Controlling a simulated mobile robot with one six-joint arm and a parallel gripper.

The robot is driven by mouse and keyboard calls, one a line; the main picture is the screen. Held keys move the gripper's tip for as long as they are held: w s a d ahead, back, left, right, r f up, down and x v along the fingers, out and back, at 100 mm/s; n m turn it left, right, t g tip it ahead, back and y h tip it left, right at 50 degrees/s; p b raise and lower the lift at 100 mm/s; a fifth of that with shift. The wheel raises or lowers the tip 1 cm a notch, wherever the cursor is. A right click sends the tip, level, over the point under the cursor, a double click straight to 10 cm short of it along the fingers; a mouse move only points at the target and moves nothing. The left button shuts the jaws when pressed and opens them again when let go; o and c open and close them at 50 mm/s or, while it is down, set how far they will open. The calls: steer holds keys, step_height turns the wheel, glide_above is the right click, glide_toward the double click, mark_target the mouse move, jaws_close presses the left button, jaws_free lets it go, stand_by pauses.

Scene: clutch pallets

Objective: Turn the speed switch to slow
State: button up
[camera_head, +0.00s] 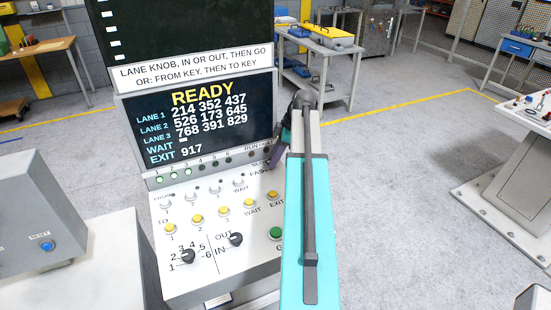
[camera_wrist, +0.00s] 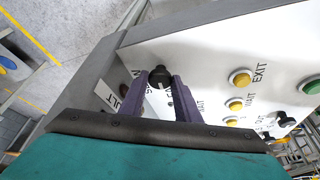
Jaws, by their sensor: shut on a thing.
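The speed switch (camera_wrist: 160,76) is a small black knob with a white pointer line on the sloped white panel. In the wrist view it sits between the dark purple fingers of my gripper (camera_wrist: 159,83), which are shut on its sides. The pointer line faces down the picture, towards the gripper body. The slow and fast lettering beside it is partly covered by the fingers, so I cannot read the setting for sure. In the head view my gripper (camera_head: 279,153) is at the panel's upper right, and it and my arm hide the knob.
The control panel (camera_head: 210,285) carries yellow buttons (camera_head: 223,211), white keys, a green button (camera_head: 276,233), a lane knob (camera_head: 187,256) and an in/out knob (camera_head: 236,240). A dark screen (camera_head: 205,125) reading READY stands above. Open floor (camera_head: 400,180) lies to the right.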

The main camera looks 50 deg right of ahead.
steer(key=shift+s+a+f+m+t+h+b, duration=0.1)
steer(key=shift+a+m+t+h+b, duration=0.1)
steer(key=shift+m+b, duration=0.3)
steer(key=shift+s+a+f+m+t+h+b, duration=0.1)
steer(key=shift+m+t+h+b, duration=0.1)
steer(key=shift+m, duration=0.5)
steer(key=m+h+b, duration=0.1)
steer(key=m, duration=0.2)
steer(key=shift+a+r, duration=0.1)
steer(key=m+h, duration=0.1)
steer(key=m, duration=0.2)
steer(key=m+h+b, duration=0.1)
steer(key=m, duration=0.1)
steer(key=shift+w+a+r+m, duration=0.1)
steer(key=shift+a+m, duration=0.05)
steer(key=shift+m, duration=0.25)
steer(key=o, duration=1)
steer(key=shift+r, duration=0.15)
steer(key=b+v, duration=0.1)
steer(key=v, duration=0.3)
steer(key=b+v, duration=0.1)
steer(key=v, duration=0.4)
steer(key=b+v, duration=0.1)
steer(key=v, duration=0.3)
steer(key=shift+s+a+r, duration=0.15)
steer(key=shift+s+a, duration=0.05)
steer(key=shift+s, duration=0.2)
